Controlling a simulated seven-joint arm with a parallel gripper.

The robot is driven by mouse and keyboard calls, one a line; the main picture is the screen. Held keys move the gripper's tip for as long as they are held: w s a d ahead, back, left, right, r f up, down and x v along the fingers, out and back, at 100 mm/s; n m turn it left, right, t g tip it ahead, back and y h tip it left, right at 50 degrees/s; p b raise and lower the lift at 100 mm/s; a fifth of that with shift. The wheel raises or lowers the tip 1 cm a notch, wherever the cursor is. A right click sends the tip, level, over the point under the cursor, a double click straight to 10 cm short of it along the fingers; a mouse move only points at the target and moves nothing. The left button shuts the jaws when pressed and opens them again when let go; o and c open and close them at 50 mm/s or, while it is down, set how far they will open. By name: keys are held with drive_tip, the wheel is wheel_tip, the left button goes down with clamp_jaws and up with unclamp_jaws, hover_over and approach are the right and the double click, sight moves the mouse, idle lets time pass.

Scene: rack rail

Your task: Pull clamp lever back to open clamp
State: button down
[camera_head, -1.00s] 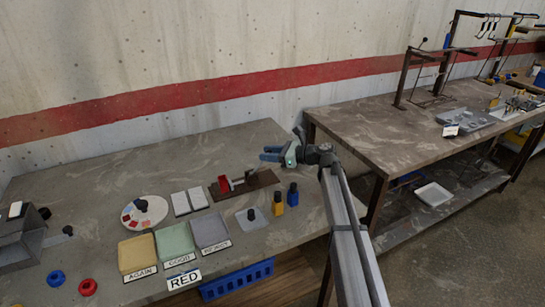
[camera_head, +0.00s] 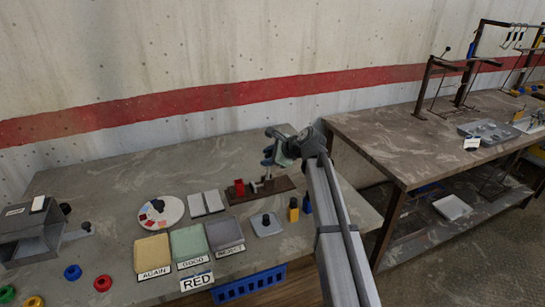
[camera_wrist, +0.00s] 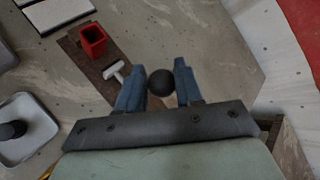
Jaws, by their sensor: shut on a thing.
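The clamp stands on a dark brown base board (camera_head: 284,184) on the near workbench. A red block (camera_head: 239,187) sits at the board's left part; the wrist view shows it as a hollow red box (camera_wrist: 92,40). A white T-shaped piece (camera_wrist: 113,71) lies beside it. My gripper (camera_head: 268,152) is above the right part of the board, with its blue fingers. In the wrist view the black ball knob (camera_wrist: 160,82) of the lever is between the fingertips, and my gripper is shut on it. The lever's shaft below the knob is mostly hidden.
Blue and yellow bottles (camera_head: 293,209) stand close to the right of the board. A second bench (camera_head: 400,150) stands at the right.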

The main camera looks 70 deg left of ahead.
drive_tip(key=shift+a, duration=0.15)
idle(0.4)
drive_tip(key=c, duration=1.1)
unclamp_jaws()
drive_tip(key=shift+o, duration=1.4)
drive_tip(key=v, duration=1.4)
drive_tip(key=shift+s, duration=0.25)
